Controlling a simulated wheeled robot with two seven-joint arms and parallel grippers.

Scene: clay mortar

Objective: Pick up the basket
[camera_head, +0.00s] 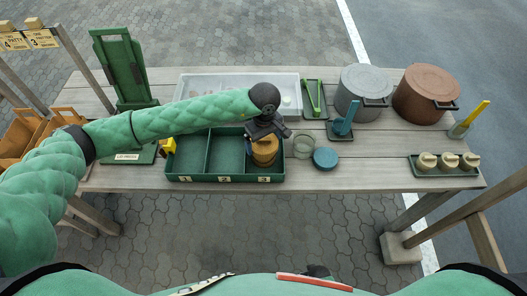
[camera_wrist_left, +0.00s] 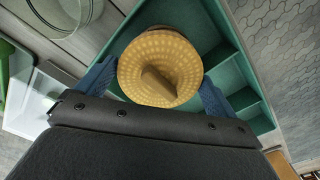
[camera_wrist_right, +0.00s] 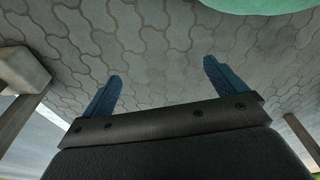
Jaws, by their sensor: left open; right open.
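The round tan-yellow woven basket (camera_head: 265,151) sits in the right compartment of the green divided tray (camera_head: 213,179), marked 3. In the left wrist view the basket (camera_wrist_left: 150,55) shows from above, with a wedge-shaped handle on top. My left gripper (camera_head: 266,134) is right over it, jaws open, with one blue finger on each side of the basket. I cannot tell whether the fingers touch it. My right gripper (camera_wrist_right: 162,75) is open and empty, with paving beyond it; it does not show in the head view.
A glass jar (camera_head: 303,146) and a blue round lid (camera_head: 325,158) stand close right of the tray. A white bin (camera_head: 290,82) lies behind. Grey (camera_head: 362,90) and brown (camera_head: 426,95) pots are at the back right. Tan handled containers (camera_head: 22,135) are at the left.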

